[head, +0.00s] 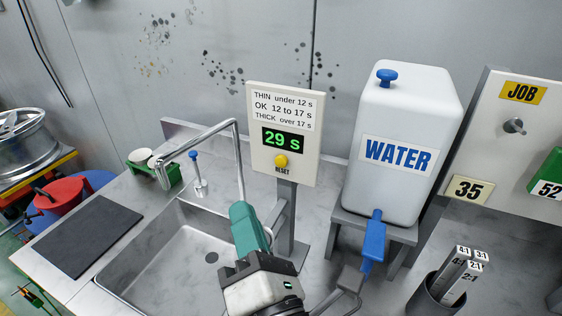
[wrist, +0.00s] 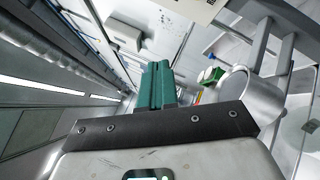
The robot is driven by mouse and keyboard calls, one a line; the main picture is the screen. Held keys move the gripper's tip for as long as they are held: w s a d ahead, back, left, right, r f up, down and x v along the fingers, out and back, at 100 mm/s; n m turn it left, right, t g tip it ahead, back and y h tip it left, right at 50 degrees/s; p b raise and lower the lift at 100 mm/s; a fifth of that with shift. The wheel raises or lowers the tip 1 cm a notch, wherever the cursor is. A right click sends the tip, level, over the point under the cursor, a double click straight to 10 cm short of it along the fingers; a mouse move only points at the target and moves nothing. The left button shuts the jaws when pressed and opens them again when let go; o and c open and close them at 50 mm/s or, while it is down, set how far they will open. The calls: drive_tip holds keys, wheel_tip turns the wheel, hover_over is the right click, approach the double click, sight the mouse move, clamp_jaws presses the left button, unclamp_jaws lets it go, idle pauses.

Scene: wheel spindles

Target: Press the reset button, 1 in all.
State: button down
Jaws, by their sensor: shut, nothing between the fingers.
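The reset button (head: 281,161) is a yellow round knob on the lower part of a cream timer panel (head: 308,150), above the word RESET. The panel's green display (head: 283,140) reads 29 s. My gripper (head: 241,208) has teal fingers and is shut and empty. In the head view its tips show below and to the left of the button, apart from it, over the sink. In the wrist view the teal fingers (wrist: 158,70) lie side by side. The button does not show in the wrist view.
A metal sink (head: 150,262) with a tall bent faucet (head: 237,150) is left of the panel. A white water tank (head: 395,110) with a blue tap (head: 375,240) stands right on a grey stand. A cup of gauge sticks (head: 436,296) is at the lower right.

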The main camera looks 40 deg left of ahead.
drive_tip(key=w+a+b, duration=0.2)
drive_tip(key=w, duration=0.6)
drive_tip(key=shift+w, duration=0.2)
idle(1.9)
drive_tip(key=shift+w+b, duration=0.3)
drive_tip(key=shift+b, duration=0.05)
drive_tip(key=shift+w+a+b, duration=0.15)
drive_tip(key=shift+w+b, duration=0.2)
drive_tip(key=shift+w, duration=0.05)
idle(0.8)
drive_tip(key=shift+s, duration=0.1)
drive_tip(key=shift+s+d, duration=0.2)
drive_tip(key=shift+s, duration=0.55)
drive_tip(key=shift+s+d, duration=0.2)
drive_tip(key=shift+s, duration=0.6)
drive_tip(key=shift+s+d, duration=0.2)
drive_tip(key=shift+s, duration=0.65)
drive_tip(key=shift+s+d, duration=0.2)
drive_tip(key=shift+s, duration=0.6)
